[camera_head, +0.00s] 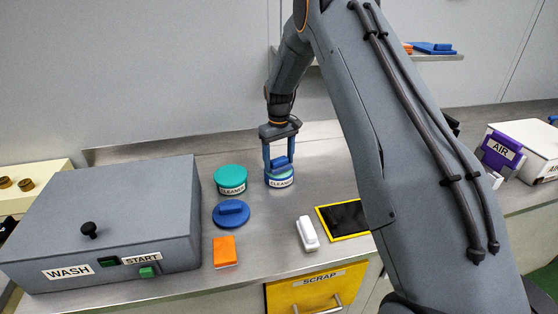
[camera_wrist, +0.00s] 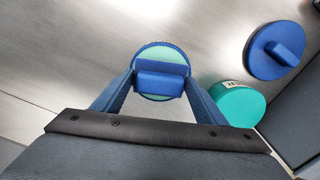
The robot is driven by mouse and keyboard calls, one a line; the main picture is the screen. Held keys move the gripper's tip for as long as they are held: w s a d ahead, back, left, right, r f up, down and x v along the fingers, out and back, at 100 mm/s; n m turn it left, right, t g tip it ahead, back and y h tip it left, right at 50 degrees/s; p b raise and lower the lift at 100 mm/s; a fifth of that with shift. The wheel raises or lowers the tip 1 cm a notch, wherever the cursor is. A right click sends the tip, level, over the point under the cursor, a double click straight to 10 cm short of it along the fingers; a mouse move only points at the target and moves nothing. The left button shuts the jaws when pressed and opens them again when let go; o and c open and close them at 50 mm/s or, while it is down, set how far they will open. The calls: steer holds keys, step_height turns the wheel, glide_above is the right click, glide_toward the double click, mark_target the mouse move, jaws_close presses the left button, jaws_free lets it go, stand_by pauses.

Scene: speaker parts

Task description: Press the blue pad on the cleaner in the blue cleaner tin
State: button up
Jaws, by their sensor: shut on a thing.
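My gripper (camera_head: 280,156) points down at the blue cleaner tin (camera_head: 278,181) on the steel counter. It is shut on the blue pad (camera_head: 281,163), which shows between the fingers in the wrist view (camera_wrist: 160,84). In the wrist view the pad is over the open tin, with pale green cleaner (camera_wrist: 163,58) showing around it inside the blue rim. I cannot tell whether the pad touches the cleaner. The blue lid with a raised bar handle (camera_head: 231,213) lies apart on the counter, left of the tin.
A teal cleaner tin (camera_head: 231,179) stands close to the left. An orange-and-white block (camera_head: 225,251), a white block (camera_head: 307,233) and a black mat with a yellow border (camera_head: 344,219) lie nearer the front. The grey WASH box (camera_head: 110,225) is at the left.

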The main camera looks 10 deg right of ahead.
steer(key=shift+f+b, duration=0.3)
steer(key=shift+f, duration=0.3)
stand_by(1.3)
steer(key=shift+r, duration=0.1)
